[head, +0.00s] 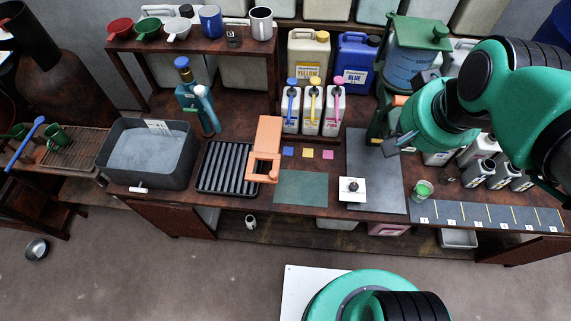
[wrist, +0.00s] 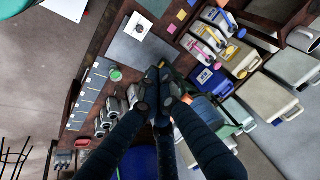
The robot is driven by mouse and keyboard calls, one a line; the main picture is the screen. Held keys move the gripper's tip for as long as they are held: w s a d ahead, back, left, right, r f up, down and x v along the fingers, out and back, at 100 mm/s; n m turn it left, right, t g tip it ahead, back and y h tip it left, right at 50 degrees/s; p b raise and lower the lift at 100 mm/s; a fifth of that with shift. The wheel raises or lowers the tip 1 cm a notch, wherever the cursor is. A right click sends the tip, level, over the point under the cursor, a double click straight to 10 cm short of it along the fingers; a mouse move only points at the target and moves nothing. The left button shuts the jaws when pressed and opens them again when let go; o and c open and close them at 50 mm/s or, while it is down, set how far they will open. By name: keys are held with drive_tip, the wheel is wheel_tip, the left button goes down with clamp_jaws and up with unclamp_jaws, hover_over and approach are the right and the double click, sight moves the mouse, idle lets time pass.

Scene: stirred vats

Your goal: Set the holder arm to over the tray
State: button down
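The orange holder arm (head: 268,135) stands at the middle of the bench. Its end with a square opening points to the front and, in the head view, overlaps the right edge of the black ribbed tray (head: 212,181). I cannot tell its height above the tray. My gripper (head: 393,147) is well to the right, above the bench near the grey mat. In the wrist view my gripper (wrist: 159,72) has its dark fingers together, with nothing seen between them. The holder arm is not in the wrist view.
A grey basin (head: 150,178) stands left of the tray. Jugs with blue, yellow and pink tops (head: 311,118) stand behind the green mat (head: 300,188).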

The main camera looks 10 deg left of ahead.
drive_tip(key=w+a+f+m+g+p, duration=0.1)
drive_tip(key=w+a+f+m+g, duration=0.1)
drive_tip(key=f, duration=0.5)
drive_tip(key=w+a+f+m+g+y+p, duration=0.1)
drive_tip(key=w+a+f+m+p, duration=0.1)
drive_tip(key=w+a+f+m, duration=0.3)
drive_tip(key=w+a+f+m+g+y+p, duration=0.1)
drive_tip(key=w+a+f+m, duration=0.3)
drive_tip(key=a+f, duration=0.5)
drive_tip(key=shift+a+f+m+g+p, duration=0.4)
drive_tip(key=shift+f+m+g+p, duration=0.25)
drive_tip(key=shift+f+m+g, duration=0.2)
drive_tip(key=shift+w+f, duration=0.1)
drive_tip(key=shift+f, duration=0.05)
drive_tip(key=s+a+f+b, duration=0.1)
drive_tip(key=a+f+b, duration=0.1)
drive_tip(key=a+f, duration=0.4)
drive_tip(key=shift+s+f, duration=0.3)
drive_tip(key=shift+f, duration=1.45)
drive_tip(key=shift+a, duration=0.2)
